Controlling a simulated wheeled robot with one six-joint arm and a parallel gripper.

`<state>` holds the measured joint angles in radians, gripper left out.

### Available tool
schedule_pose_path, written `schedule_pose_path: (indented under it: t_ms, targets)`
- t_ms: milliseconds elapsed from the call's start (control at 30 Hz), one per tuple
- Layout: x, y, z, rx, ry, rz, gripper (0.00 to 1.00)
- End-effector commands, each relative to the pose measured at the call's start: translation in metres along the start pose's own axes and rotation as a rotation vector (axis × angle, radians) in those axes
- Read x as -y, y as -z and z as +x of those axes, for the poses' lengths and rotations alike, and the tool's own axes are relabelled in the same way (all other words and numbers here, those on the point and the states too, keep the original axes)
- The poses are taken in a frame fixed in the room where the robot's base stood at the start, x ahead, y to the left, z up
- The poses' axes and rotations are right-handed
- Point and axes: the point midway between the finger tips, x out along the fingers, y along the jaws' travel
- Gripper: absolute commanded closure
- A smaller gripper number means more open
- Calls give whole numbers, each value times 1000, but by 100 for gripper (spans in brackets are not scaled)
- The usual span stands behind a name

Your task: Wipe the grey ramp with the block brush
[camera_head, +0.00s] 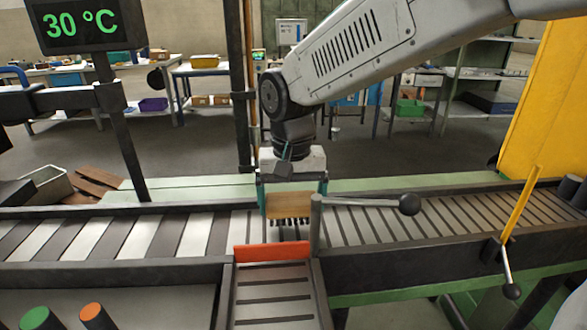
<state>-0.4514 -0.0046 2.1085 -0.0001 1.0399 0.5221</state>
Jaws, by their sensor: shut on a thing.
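My gripper (293,194) hangs down at the centre, its teal-edged fingers on either side of the block brush (289,206). It is shut on the brush's light wooden block. The dark bristles point down over the slatted line, just behind an orange-red bar (271,251). I cannot tell whether the bristles touch the surface. A grey slatted chute, apparently the grey ramp (272,297), runs from the bar towards me between dark side rails. Its lower end is cut off by the picture edge.
A yellow handle (522,204) rises further right. Green and orange knobs (91,311) are at the lower left. A 30 °C display (80,24) hangs at the upper left.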

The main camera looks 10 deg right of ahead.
Motion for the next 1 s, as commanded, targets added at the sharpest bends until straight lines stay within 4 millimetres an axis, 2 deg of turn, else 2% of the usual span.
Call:
schedule_pose_path:
  t_ms: [33, 600, 1000]
  targets:
    - [0, 0, -10, -4, 2, 1, 34]
    - [-6, 2, -59, -3, 2, 12, 34]
    - [-7, 2, -65, -2, 1, 13, 34]
